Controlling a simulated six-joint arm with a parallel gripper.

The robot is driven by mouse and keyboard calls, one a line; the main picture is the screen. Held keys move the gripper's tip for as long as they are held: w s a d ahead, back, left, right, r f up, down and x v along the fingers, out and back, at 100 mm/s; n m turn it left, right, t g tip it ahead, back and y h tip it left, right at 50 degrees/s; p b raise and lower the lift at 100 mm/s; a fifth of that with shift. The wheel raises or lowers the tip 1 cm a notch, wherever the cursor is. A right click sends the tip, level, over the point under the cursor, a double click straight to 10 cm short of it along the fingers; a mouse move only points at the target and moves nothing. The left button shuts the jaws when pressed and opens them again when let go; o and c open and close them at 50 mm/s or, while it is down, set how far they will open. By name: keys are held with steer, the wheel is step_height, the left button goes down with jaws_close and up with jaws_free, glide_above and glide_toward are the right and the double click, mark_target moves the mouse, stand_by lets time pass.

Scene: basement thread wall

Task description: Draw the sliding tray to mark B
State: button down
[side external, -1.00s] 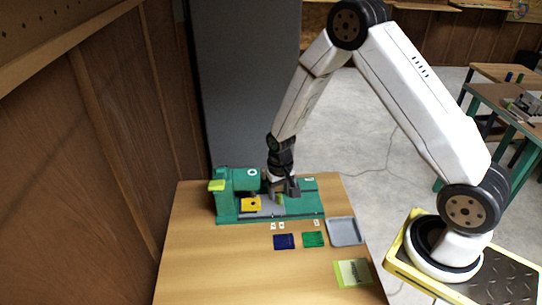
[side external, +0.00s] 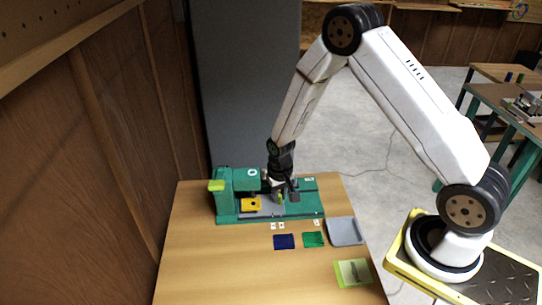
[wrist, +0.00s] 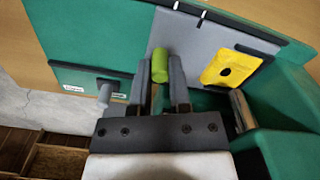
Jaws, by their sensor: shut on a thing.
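The sliding tray (wrist: 195,40) is a grey plate in the green fixture (side external: 228,205). It carries a yellow piece (wrist: 228,68) with a dark hole, also visible in the side view (side external: 250,204). An upright green handle (wrist: 159,62) stands at the tray's end. My gripper (wrist: 159,78) is shut on this handle, one dark finger on each side. In the side view my gripper (side external: 281,192) is over the fixture's middle and partly hides the handle. White edge ticks (wrist: 175,5) show in the wrist view. The small white cards (side external: 277,226) are too small to read.
A grey post (wrist: 104,95) stands left of the gripper in the wrist view. A taller green housing is at the fixture's left end. Blue (side external: 284,242) and green (side external: 313,240) pads, a grey dish (side external: 345,232) and a yellow-green sheet (side external: 352,273) lie in front.

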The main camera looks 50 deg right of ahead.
steer(key=shift+s, duration=0.1)
steer(key=shift+s+d, duration=0.75)
steer(key=shift+d, duration=0.1)
steer(key=c, duration=0.6)
jaws_free()
steer(key=shift+o, duration=0.2)
steer(key=shift+r, duration=0.1)
steer(key=shift+r, duration=2.9)
steer(key=shift+r, duration=0.15)
steer(key=shift+r, duration=1.9)
